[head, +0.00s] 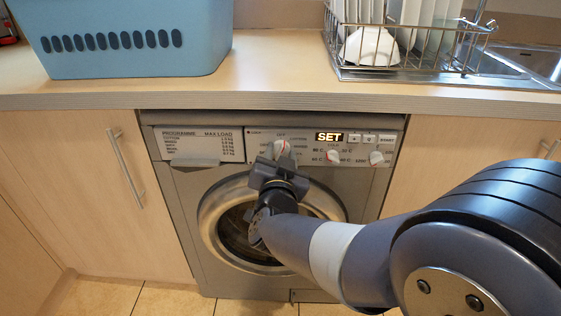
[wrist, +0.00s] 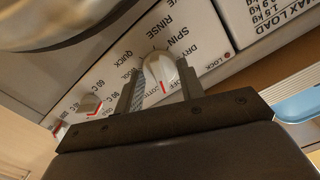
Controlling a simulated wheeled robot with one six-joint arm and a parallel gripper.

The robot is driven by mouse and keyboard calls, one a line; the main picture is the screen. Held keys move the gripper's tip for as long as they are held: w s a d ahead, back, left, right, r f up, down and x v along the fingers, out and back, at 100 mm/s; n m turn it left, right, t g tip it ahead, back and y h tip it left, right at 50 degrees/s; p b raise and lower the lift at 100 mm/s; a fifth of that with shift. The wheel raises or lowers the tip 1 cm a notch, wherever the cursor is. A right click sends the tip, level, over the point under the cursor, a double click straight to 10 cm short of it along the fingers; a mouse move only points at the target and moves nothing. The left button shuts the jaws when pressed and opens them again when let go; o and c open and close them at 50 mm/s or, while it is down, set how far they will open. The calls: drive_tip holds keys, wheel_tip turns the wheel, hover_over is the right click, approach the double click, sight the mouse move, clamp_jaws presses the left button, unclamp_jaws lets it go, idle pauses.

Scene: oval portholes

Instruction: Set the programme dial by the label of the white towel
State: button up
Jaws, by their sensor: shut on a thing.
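The programme dial (head: 282,149) is a white knob with a red pointer line on the grey washing machine's panel. In the wrist view the dial (wrist: 160,73) stands between the two fingers of my gripper (wrist: 158,88), which is shut on it. The red line lies at the dial's lower end there, near the partly hidden COTTON and OFF lettering. SPIN, RINSE and QUICK are readable around it. My gripper (head: 280,170) hides the dial's lower part in the head view. The lit display (head: 328,137) reads SET. No white towel or towel label is visible.
Two smaller knobs (head: 332,156) (head: 377,157) sit right of the dial, below small buttons. The round door (head: 210,232) is below. A blue basket (head: 130,65) and a dish rack (head: 385,72) stand on the counter above. A programme and load chart (head: 203,144) is at left.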

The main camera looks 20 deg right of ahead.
drive_tip(key=shift+m+b, duration=1)
drive_tip(key=shift+m, duration=0.9)
drive_tip(key=o, duration=1)
drive_tip(key=shift+s, duration=0.1)
drive_tip(key=shift+p+v, duration=1.85)
drive_tip(key=shift+v, duration=3.45)
